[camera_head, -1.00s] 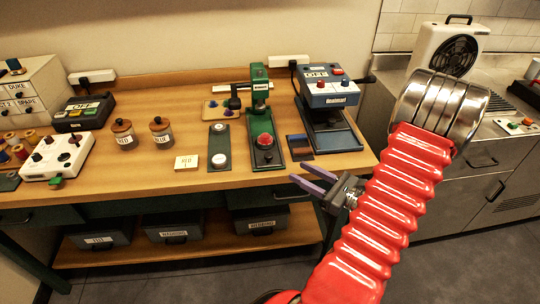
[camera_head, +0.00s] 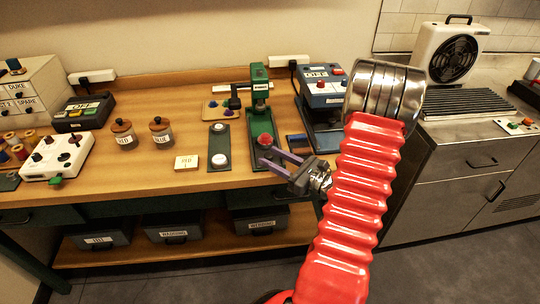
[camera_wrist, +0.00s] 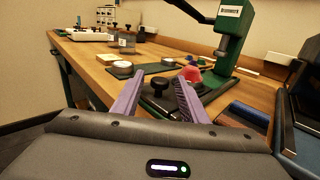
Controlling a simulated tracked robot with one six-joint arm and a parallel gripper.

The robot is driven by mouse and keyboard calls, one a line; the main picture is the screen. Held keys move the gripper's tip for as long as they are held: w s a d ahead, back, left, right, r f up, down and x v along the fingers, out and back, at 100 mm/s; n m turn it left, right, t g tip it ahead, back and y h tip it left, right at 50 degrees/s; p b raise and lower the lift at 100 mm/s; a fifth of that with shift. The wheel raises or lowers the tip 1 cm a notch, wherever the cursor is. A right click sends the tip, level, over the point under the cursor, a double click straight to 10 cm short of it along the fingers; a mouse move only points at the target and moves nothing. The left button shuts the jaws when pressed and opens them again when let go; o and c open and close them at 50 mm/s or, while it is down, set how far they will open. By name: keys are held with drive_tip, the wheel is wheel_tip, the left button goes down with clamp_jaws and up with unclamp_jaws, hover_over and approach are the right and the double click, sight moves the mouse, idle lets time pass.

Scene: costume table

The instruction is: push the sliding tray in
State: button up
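The green press (camera_head: 259,90) stands near the back of the table; its head and lever also show in the wrist view (camera_wrist: 229,28). A long green tray (camera_head: 253,124) runs forward from under it toward the table's front edge, and I take this as the sliding tray. A red domed piece (camera_head: 265,140) sits on it, clear of the press head. In the wrist view, a black knob (camera_wrist: 158,84) stands at the tray's near end. My gripper (camera_head: 264,158) is open at the tray's front, its purple fingers apart on either side of the knob's line. Contact cannot be told.
A blue heat press (camera_head: 322,92) stands close on the right, with dark swatches (camera_head: 298,144) between it and the tray. A green plate with white discs (camera_head: 219,146) and a label card (camera_head: 187,162) lie to the left. Two lidded jars (camera_head: 161,132) stand farther left.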

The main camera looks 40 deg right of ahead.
drive_tip(key=shift+w+a, duration=0.2)
drive_tip(key=shift+w, duration=0.75)
drive_tip(key=shift+c, duration=0.4)
clamp_jaws()
